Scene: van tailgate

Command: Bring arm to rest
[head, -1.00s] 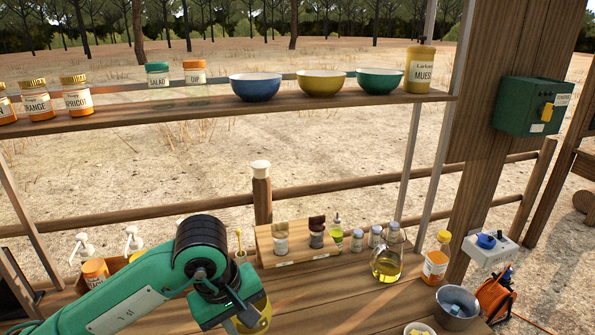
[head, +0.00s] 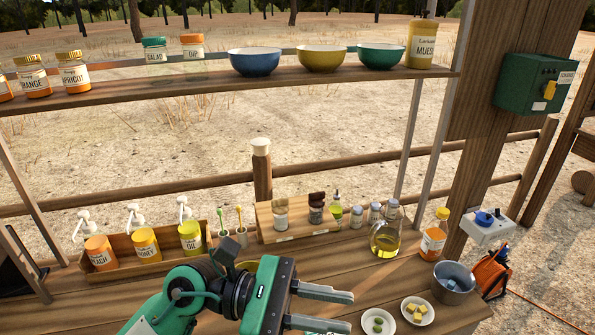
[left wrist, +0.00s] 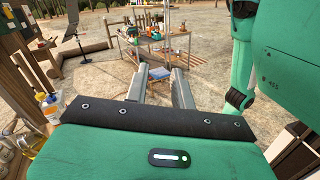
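My left arm comes in from the bottom left in the head view. Its green gripper (head: 318,308) hangs over the wooden counter with its fingers pointing right. The two grey fingers are apart with nothing between them. The left wrist view also shows the spread fingers (left wrist: 160,88), with open ground beyond them. My right gripper is not in the head view.
The counter (head: 350,275) holds a pump-bottle crate (head: 190,262), an oil jug (head: 386,240), an orange-labelled bottle (head: 434,238), a metal pot (head: 453,284) and two small bowls (head: 378,322). A shelf (head: 200,92) with jars and bowls runs above.

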